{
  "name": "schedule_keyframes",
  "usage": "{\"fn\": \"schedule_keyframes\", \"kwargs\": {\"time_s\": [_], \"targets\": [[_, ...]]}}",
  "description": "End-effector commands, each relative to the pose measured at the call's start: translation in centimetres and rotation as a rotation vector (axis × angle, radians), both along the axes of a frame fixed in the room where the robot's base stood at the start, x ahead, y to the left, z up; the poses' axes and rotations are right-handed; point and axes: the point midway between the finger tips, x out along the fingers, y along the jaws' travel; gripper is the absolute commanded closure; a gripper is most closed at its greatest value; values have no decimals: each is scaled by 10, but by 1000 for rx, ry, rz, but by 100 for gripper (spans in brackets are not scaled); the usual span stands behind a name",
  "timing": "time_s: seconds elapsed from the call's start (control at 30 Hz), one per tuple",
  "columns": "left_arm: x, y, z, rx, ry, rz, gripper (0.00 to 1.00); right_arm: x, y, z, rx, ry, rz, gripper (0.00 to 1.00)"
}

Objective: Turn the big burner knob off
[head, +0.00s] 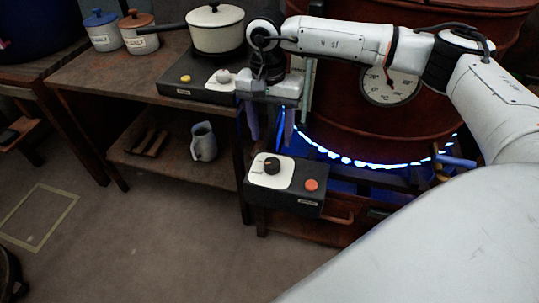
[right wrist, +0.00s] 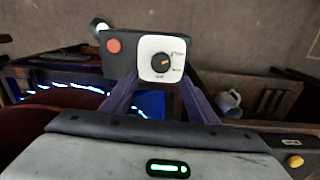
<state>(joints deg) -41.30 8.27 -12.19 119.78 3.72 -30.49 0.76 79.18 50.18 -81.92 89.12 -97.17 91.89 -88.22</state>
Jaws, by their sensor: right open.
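The big burner's control box (head: 285,197) sits low at the front of the large vat. Its round black knob (head: 271,165) stands on a white plate, with a red-orange button (head: 311,184) beside it. In the right wrist view the knob (right wrist: 162,60) shows an orange mark on its right side; the plate's lettering is too small to read surely. Blue flames (head: 345,160) burn under the vat. My right gripper (head: 270,130) is open and empty above the box, its fingers pointing down. In the right wrist view the knob lies between and beyond the fingertips, apart from them.
The dark red vat (head: 450,115) with a dial (head: 391,86) stands close behind my right arm. A small hob (head: 205,90) with a yellow button and a cream pot (head: 216,30) stands left of the gripper. A jug (head: 204,142) is on the lower shelf.

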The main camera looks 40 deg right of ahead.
Motion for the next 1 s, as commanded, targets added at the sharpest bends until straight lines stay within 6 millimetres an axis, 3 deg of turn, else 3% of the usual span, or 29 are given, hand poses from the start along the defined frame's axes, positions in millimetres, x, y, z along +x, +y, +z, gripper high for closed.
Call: {"fn": "schedule_keyframes", "kwargs": {"time_s": [0.3,0.5,0.9,1.0], "targets": [[0,-1,-5,-11,-6,6,100,-3,1,-60,3,4,1,46],[0,-2,-6,-17,-9,8,100,-3,1,-87,6,2,1,46],[0,-2,-6,-20,-9,9,100,-4,0,-96,7,1,1,46],[0,-2,-6,-20,-9,9,100,-4,0,-96,7,1,1,60]]}}
